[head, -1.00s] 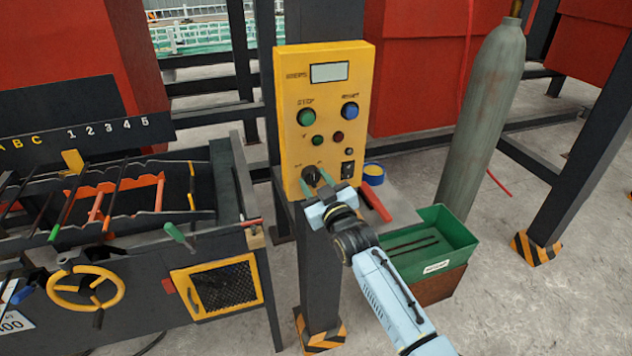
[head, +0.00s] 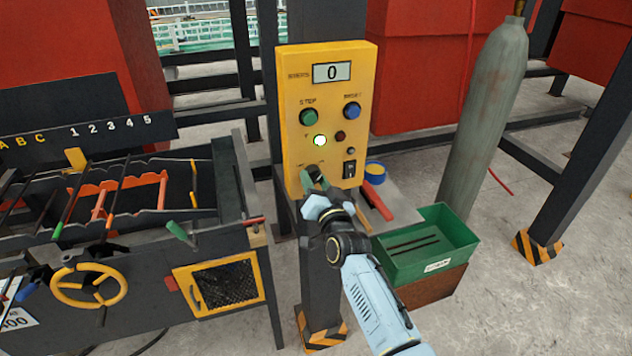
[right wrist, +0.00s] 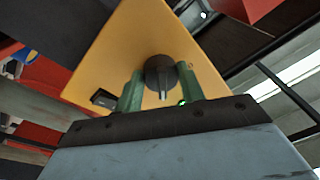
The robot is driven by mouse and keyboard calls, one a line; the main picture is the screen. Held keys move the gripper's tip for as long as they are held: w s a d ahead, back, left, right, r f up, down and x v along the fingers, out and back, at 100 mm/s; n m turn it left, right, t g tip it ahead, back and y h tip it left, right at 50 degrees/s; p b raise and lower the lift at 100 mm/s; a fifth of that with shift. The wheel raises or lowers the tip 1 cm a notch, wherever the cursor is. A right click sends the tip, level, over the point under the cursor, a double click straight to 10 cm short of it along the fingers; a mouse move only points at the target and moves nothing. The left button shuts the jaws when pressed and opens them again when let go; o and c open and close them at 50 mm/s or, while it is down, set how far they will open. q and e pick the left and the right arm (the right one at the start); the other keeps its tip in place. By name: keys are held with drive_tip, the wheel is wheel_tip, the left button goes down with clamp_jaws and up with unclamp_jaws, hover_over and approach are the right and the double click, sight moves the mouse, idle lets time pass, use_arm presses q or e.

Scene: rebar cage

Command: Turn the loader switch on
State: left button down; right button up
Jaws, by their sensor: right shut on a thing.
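The yellow control box (head: 360,110) stands on a dark post in the head view. Its display (head: 332,72) shows 0, and a small lamp (head: 320,140) glows white-green. The loader switch is a black rotary knob low on the box (head: 317,169), mostly hidden by my right gripper in the head view. My right gripper (head: 314,180) has its green fingers on both sides of the knob and is shut on it. The right wrist view shows the fingers (right wrist: 160,84) flanking the knob (right wrist: 160,72). My left gripper is out of view.
A green bin (head: 448,242) stands right of the post, near a blue and yellow roll (head: 376,169) and a red-handled tool (head: 374,196). A grey gas cylinder (head: 482,115) stands behind it. The dark machine with a yellow handwheel (head: 88,285) fills the left.

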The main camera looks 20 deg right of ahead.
drive_tip(key=shift+m, duration=0.5)
drive_tip(key=o, duration=1)
drive_tip(key=shift+c, duration=0.2)
drive_tip(key=s+f, duration=0.1)
drive_tip(key=s, duration=1.2)
drive_tip(key=shift+s+d+f, duration=0.15)
drive_tip(key=shift+f, duration=0.1)
drive_tip(key=s+a+f+n+g+y+b, duration=0.15)
drive_tip(key=s+f+g+b, duration=0.35)
drive_tip(key=f, duration=1.3)
drive_tip(key=s+f+n+g+b, duration=0.1)
drive_tip(key=s+f+n+g, duration=0.5)
drive_tip(key=f, duration=1.3)
drive_tip(key=s+d+f+g+b, duration=0.1)
drive_tip(key=s+d+f+g, duration=0.1)
drive_tip(key=s+f, duration=0.5)
drive_tip(key=s+d+f+n+g+h+b, duration=0.1)
drive_tip(key=s+f, duration=0.7)
drive_tip(key=s, duration=0.8)
drive_tip(key=s+d+f+g+h+b, duration=0.1)
drive_tip(key=s+d+f+g, duration=0.3)
drive_tip(key=s+f, duration=0.4)
drive_tip(key=s+d+b, duration=0.1)
drive_tip(key=s, duration=0.3)
drive_tip(key=shift+s+f, duration=0.15)
drive_tip(key=shift+s, duration=0.2)
